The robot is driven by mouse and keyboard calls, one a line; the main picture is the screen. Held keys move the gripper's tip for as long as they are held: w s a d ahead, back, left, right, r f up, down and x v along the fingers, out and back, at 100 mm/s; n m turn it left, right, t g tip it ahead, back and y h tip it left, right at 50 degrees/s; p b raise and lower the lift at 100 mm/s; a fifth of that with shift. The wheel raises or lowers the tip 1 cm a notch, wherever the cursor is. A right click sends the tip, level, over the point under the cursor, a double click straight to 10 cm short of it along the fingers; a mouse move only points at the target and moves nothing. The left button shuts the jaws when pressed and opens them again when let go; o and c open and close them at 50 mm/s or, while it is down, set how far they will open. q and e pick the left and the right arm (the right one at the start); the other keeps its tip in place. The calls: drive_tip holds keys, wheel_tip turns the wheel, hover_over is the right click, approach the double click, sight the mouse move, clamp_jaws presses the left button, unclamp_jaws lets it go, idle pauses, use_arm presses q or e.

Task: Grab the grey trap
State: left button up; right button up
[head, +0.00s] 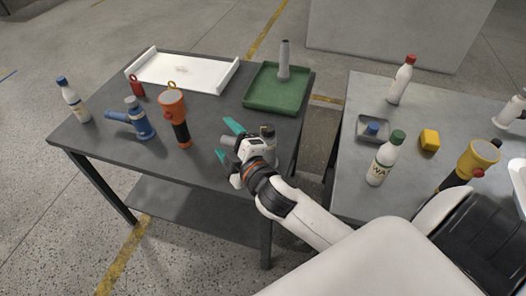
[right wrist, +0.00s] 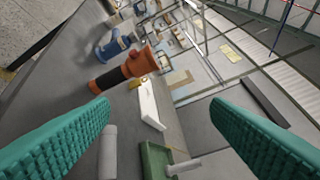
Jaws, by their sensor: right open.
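The grey trap (head: 228,141) is on the dark left table and is partly hidden behind my right gripper. A grey cylindrical part, which looks like the trap (right wrist: 108,152), shows low in the right wrist view, beside the left finger and between the two fingers. My right gripper (head: 228,140) is open over the table's right part, with its teal fingers spread around the trap's area. Its open fingers (right wrist: 160,130) also show in the right wrist view. I cannot tell whether they touch the trap. My left gripper is not in view.
A blue trap (head: 138,122), an orange flashlight (head: 173,107), a white tray (head: 151,70) and a green tray (head: 259,99) with a grey upright piece (head: 284,60) share this table. A gap separates it from the right table (head: 345,185), which holds bottles.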

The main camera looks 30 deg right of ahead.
drive_tip(key=w+a+r+n+g+y, duration=0.1)
drive_tip(key=a+r+n+y, duration=0.4)
drive_tip(key=n, duration=0.4)
drive_tip(key=a+r+n+g+y, duration=0.25)
drive_tip(key=n+y, duration=0.35)
drive_tip(key=n, duration=0.3)
drive_tip(key=w+a+r+n+g+y, duration=0.1)
drive_tip(key=a+r+n+y, duration=0.4)
drive_tip(key=n, duration=0.4)
drive_tip(key=n+g+h, duration=1.2)
drive_tip(key=n+h, duration=0.4)
drive_tip(key=n, duration=0.3)
hover_over(270, 126)
drive_tip(key=f, duration=1.1)
drive_tip(key=shift+a+f, duration=0.1)
drive_tip(key=shift+a, duration=0.25)
drive_tip(key=shift+s+d+f+g+h, duration=0.1)
drive_tip(key=shift+d+f+g+h, duration=0.05)
drive_tip(key=shift+d+g+h, duration=0.15)
wheel_tip(270, 126, down, 6)
drive_tip(key=shift+p, duration=0.8)
drive_tip(key=f, duration=0.1)
drive_tip(key=f+p, duration=0.1)
drive_tip(key=f, duration=0.3)
drive_tip(key=shift+a+p, duration=0.35)
drive_tip(key=shift+p, duration=0.05)
drive_tip(key=shift+f, duration=0.25)
